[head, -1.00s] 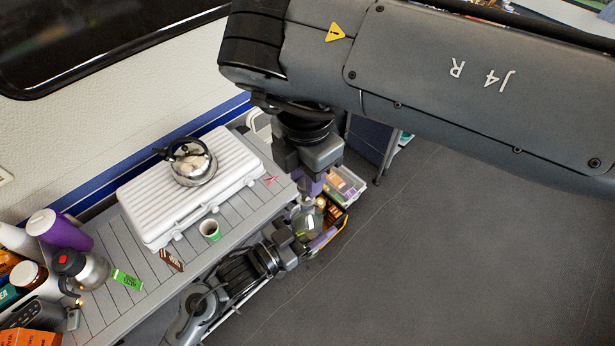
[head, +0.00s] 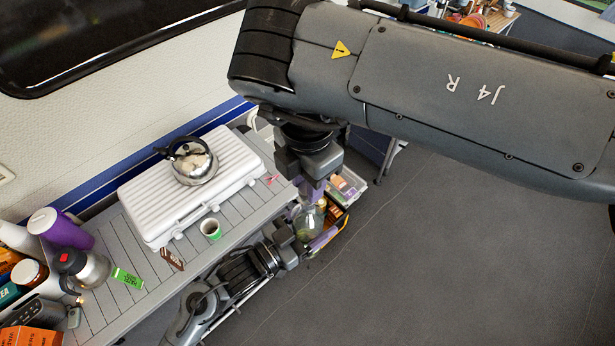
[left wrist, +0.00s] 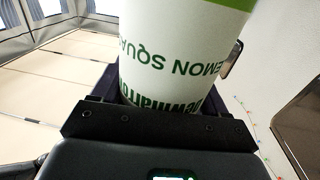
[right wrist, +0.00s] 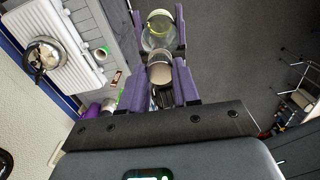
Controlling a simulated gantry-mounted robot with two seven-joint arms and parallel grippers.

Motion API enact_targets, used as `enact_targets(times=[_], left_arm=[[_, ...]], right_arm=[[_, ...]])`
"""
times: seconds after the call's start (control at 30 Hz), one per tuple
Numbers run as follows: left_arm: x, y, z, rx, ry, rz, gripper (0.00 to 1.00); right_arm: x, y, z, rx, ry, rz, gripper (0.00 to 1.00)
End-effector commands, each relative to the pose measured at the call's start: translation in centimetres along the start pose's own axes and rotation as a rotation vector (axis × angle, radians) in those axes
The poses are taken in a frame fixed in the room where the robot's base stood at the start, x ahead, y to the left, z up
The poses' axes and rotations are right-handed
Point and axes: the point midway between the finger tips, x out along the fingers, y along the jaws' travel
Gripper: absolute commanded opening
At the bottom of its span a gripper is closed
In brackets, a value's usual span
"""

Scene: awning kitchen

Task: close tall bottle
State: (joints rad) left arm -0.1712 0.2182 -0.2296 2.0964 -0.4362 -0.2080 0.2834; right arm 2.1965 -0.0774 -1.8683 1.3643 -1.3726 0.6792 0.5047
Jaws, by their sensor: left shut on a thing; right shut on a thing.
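The tall bottle (head: 307,224) is clear with a yellow-green tint and stands out past the table's front edge. My left gripper (head: 302,238) is shut on its body. In the left wrist view the bottle's white and green label (left wrist: 183,55), lettered "lemon squash", fills the middle. My right gripper (head: 312,192) is above the bottle. In the right wrist view a pale grey-brown round cap (right wrist: 160,74) sits between its purple fingers, in line with the bottle (right wrist: 158,35). I cannot tell whether cap and bottle neck touch.
The grey slatted table (head: 110,300) holds a white case (head: 150,205) with a kettle (head: 193,165) on it, a green cup (head: 210,229), and a flask (head: 90,268) among several items at left. A crate (head: 350,188) of goods is just behind the bottle. Floor at right is clear.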

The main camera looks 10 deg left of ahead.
Motion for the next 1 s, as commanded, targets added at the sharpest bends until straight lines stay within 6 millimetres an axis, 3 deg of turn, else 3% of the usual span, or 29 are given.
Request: enact_targets(times=[0.73, 0.77, 0.87, 1.0], left_arm=[[0.0, 0.0, -0.1, 0.000, 0.001, 0.000, 0.19], [0.0, 0.0, -0.1, 0.000, 0.001, 0.000, 0.00], [0.0, 0.0, -0.1, 0.000, 0.001, 0.000, 0.00], [0.0, 0.0, -0.1, 0.000, 0.001, 0.000, 0.00]], right_arm=[[1.2, 0.0, 0.0, 0.000, 0.001, -0.001, 0.03], [1.1, 0.0, 0.0, 0.001, 0.000, 0.000, 0.03], [1.2, 0.0, 0.0, 0.039, 0.002, -0.001, 0.03], [1.2, 0.0, 0.0, 0.258, 0.005, -0.001, 0.03]])
